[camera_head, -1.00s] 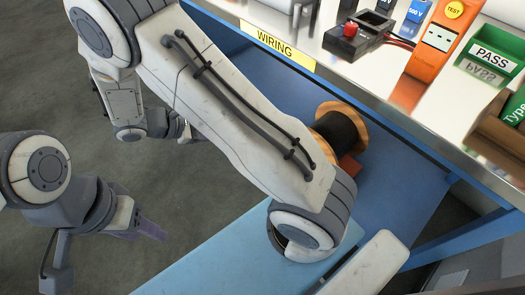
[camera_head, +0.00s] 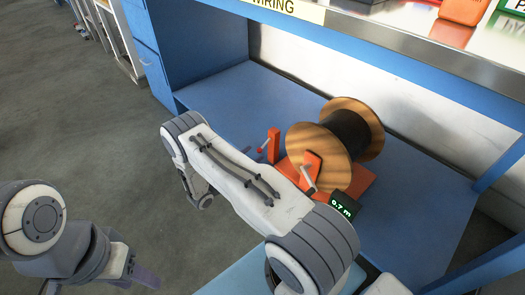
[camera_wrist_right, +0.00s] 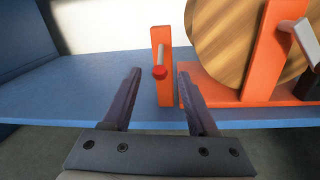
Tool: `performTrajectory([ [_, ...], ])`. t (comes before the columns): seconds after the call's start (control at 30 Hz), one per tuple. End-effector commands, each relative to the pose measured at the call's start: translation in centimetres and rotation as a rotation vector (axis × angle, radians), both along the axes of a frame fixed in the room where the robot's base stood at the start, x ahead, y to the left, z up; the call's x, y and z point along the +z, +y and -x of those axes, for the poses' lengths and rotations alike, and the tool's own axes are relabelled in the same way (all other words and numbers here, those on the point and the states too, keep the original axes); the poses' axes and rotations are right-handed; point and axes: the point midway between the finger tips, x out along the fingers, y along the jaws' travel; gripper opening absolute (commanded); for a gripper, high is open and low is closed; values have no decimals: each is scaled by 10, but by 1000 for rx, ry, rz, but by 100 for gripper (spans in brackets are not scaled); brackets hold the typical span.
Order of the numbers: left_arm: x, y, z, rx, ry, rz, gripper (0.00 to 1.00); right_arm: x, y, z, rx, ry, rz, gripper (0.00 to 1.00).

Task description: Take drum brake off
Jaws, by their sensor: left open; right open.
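The cable drum (camera_head: 330,140) has wooden flanges and black cable, and sits in an orange stand (camera_head: 357,182) on the blue shelf. A separate orange post (camera_head: 274,145) with a red-tipped lever (camera_head: 262,149), which looks like the brake, stands left of the drum. In the right wrist view, the post (camera_wrist_right: 162,100) and the lever's red tip (camera_wrist_right: 160,71) appear between the fingers of my open, empty right gripper (camera_wrist_right: 158,72). Contact cannot be told. My forearm hides this gripper in the head view. My left gripper (camera_head: 146,277) is open and empty, low at left, away from the drum.
A small display (camera_head: 342,205) reading 0.7 m is in front of the drum. The bench top with the WIRING label (camera_head: 285,8) overhangs the shelf (camera_head: 235,95). The shelf's left part is clear. A blue cabinet side (camera_head: 148,50) stands at left.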

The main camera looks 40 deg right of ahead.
Motion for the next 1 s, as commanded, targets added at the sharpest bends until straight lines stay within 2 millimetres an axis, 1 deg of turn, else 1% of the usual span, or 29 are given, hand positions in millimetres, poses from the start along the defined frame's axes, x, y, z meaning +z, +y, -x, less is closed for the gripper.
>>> performTrajectory([
  [0.03, -7, 0, 0, 0, 0, 0, 50, -3, -11, 0, -6, 0, 0, 59],
  [0.1, -12, 0, 0, 0, 0, 0, 50, -4, -24, -3, -6, -1, -1, 59],
  [0.2, -17, 0, 0, 0, 0, 0, 50, -3, -40, -5, -5, 0, -1, 59],
  [0.3, -20, 0, 0, 0, 0, 0, 50, -2, -52, -7, -4, 0, -1, 59],
  [0.5, -22, 0, 0, 0, 0, 0, 50, 0, -61, -9, -1, 1, -1, 59],
  [0.73, -22, 0, 0, 0, 0, 0, 50, 0, -61, -9, -1, 1, -1, 59],
  [0.77, -22, 0, 0, 0, 0, 0, 50, 0, -61, -9, -1, 1, -1, 48],
  [0.8, -22, 0, 0, 0, 0, 0, 50, 0, -61, -10, -1, 1, -1, 32],
  [0.87, -22, 0, 0, 0, 0, 0, 50, 0, -61, -10, -1, 1, -1, 9],
  [0.9, -22, 0, 0, 0, 0, 0, 50, 0, -61, -10, -1, 1, -1, 0],
  [1.0, -22, 0, 0, 0, 0, 0, 50, 0, -61, -9, -1, 1, -1, 0],
])
